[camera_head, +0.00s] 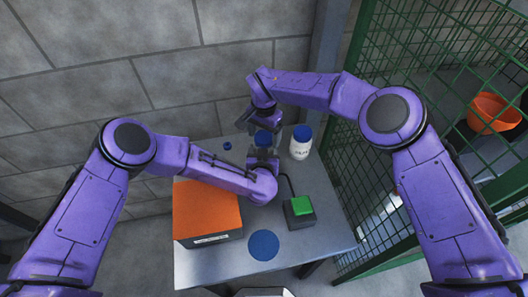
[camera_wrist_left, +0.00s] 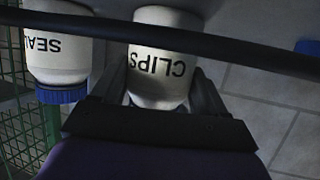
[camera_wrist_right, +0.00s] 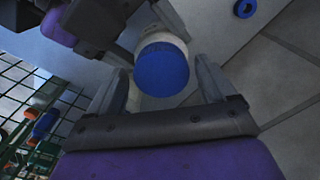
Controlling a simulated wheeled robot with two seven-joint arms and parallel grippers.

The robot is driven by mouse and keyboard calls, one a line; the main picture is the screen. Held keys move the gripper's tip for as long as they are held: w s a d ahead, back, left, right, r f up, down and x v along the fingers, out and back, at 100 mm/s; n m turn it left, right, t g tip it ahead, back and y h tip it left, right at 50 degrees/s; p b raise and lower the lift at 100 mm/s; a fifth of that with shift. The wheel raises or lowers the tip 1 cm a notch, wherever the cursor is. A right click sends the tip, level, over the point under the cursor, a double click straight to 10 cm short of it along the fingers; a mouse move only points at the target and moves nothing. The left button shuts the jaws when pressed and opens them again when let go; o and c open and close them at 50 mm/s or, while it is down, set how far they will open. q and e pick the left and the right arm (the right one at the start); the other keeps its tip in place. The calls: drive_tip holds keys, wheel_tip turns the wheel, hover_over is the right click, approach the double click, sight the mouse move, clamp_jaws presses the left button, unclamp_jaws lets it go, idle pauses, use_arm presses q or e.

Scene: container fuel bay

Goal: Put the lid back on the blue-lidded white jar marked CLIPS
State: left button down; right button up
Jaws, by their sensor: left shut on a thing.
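The white jar marked CLIPS (camera_wrist_left: 160,88) stands between the fingers of my left gripper (camera_wrist_left: 160,95), which is shut on it. Its top is hidden in the left wrist view. A blue lid (camera_wrist_right: 162,70) sits on top of the white jar in the right wrist view; I cannot tell whether it is fully tightened. The lid also shows in the head view (camera_head: 263,137). My right gripper (camera_wrist_right: 160,80) is open, its fingers on either side of the lid with gaps visible. In the head view, the right gripper (camera_head: 260,122) is just above the jar.
A second blue-lidded white jar (camera_head: 300,146), marked SEAL in the left wrist view (camera_wrist_left: 58,50), stands close right. A small blue ring (camera_head: 227,146) lies at left. An orange box (camera_head: 207,210), green-topped button box (camera_head: 301,207) and blue disc (camera_head: 263,245) occupy the front. Green mesh (camera_head: 365,170) borders the right.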

drive_tip(key=c, duration=1)
